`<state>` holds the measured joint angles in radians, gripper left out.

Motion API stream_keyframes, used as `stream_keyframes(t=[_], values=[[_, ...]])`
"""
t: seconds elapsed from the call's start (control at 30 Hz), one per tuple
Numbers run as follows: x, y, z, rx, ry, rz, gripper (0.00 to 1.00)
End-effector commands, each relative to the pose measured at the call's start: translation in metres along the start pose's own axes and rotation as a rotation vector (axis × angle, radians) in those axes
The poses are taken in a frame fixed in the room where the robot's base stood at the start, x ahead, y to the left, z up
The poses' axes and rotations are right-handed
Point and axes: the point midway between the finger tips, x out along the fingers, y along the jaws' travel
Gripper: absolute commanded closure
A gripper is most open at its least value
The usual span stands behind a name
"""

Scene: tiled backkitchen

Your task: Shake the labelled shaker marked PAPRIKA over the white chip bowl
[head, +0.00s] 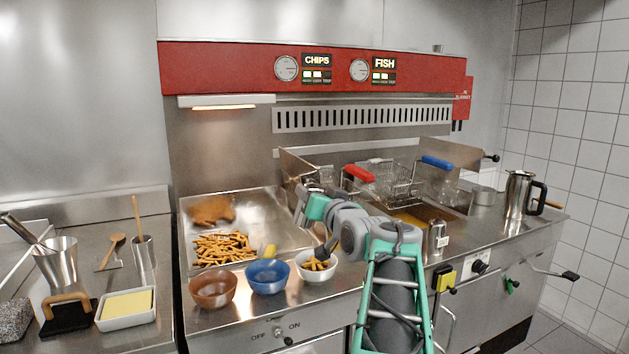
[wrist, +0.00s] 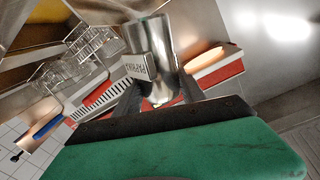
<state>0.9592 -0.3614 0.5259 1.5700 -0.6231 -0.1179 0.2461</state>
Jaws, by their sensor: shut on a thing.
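My gripper (head: 312,192) is shut on a metal shaker (wrist: 151,42). In the wrist view, the white label on the shaker reads PAPRIKA, and the dark fingers (wrist: 160,92) close around it. In the head view, the gripper is raised above the counter, over the area behind the bowls, and largely hides the shaker. The white chip bowl (head: 316,274) with chips in it stands at the counter's front edge, below the gripper in the picture. I cannot tell whether the shaker is straight above it. The bowl is not clear in the wrist view.
A blue bowl (head: 267,277) and a brown bowl (head: 213,289) stand left of the white bowl. Behind them is a tray (head: 260,203) with chips and fried fish. Fryer baskets (head: 398,178) lie to the right. Another metal shaker (head: 436,237) stands right of my arm.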

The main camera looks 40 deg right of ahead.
Motion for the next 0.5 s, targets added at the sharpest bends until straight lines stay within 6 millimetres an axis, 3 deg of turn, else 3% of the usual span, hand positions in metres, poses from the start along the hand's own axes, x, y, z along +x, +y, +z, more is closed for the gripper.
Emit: stream_keyframes(t=[0.03,0.33,0.5], values=[[0.0,-0.005,-0.007,0.066,-0.005,0.0,1.0],[-0.001,-0.007,0.011,0.46,-0.027,0.004,1.0],[0.0,-0.001,0.034,0.731,-0.044,0.007,1.0]])
